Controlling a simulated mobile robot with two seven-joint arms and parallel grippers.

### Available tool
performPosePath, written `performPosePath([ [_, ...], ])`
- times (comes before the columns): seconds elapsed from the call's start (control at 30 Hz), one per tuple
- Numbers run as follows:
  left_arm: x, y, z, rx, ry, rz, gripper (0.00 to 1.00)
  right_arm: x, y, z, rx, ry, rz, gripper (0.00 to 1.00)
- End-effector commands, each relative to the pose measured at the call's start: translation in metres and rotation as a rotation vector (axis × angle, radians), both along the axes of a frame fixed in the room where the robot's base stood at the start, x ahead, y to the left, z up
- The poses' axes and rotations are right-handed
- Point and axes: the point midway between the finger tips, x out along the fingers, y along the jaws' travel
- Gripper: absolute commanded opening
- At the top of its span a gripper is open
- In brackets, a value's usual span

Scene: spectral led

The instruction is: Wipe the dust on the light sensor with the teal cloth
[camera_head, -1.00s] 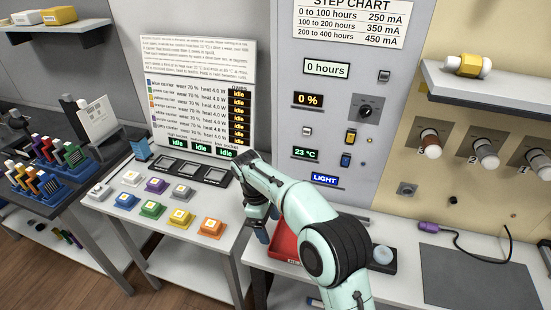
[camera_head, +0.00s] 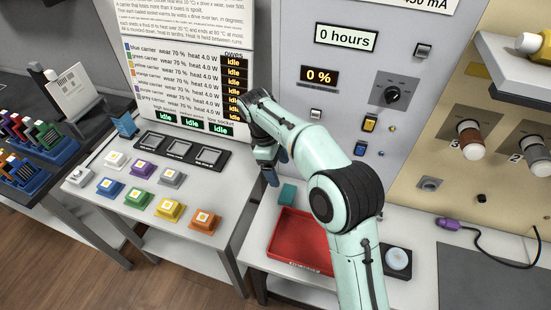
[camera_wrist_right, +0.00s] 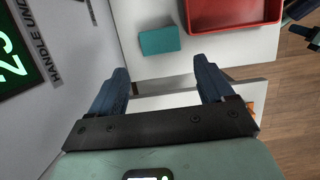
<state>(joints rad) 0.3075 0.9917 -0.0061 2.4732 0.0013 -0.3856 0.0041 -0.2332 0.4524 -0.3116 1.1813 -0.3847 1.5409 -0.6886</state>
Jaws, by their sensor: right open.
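The teal cloth (camera_head: 288,193) is a small folded block lying on the white bench near the wall panel, just behind the red tray. The right wrist view shows it as a flat teal slab (camera_wrist_right: 160,40). My right gripper (camera_head: 271,174) is open and empty, apart from the cloth. In the wrist view its two dark blue fingers (camera_wrist_right: 168,82) point toward the bench, with the cloth beyond the gap. A round whitish disc on a black base (camera_head: 398,258) right of the tray may be the light sensor; dust cannot be made out. My left gripper is not seen.
The red tray (camera_head: 300,241) stands beside the cloth and looks empty. My right arm crosses above the bench between tray and disc. A white table (camera_head: 122,208) at left bears coloured carriers and black sockets. A purple plug with cable (camera_head: 449,224) lies at right.

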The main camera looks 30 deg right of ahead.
Motion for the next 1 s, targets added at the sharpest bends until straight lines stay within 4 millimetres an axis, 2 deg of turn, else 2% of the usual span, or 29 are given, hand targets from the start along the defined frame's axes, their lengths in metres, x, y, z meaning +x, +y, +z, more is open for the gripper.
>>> performPosePath([
  [0.03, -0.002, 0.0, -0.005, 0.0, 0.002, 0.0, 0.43, -0.003, -0.002, -0.013, 0.0, 0.004, -0.001, 0.81],
  [0.2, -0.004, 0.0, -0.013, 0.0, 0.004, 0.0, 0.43, -0.01, -0.008, -0.046, 0.0, 0.005, -0.002, 0.81],
  [0.5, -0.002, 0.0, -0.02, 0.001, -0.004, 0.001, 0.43, -0.019, -0.016, -0.09, 0.0, 0.001, -0.001, 0.81],
  [0.7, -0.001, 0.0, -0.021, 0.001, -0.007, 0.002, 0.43, -0.021, -0.018, -0.1, 0.0, 0.0, -0.001, 0.81],
  [0.97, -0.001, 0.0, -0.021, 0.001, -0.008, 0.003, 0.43, -0.022, -0.018, -0.101, 0.0, 0.0, -0.001, 0.81],
  [1.0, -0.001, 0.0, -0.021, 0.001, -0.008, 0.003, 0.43, -0.022, -0.018, -0.101, 0.0, 0.0, -0.001, 0.71],
])
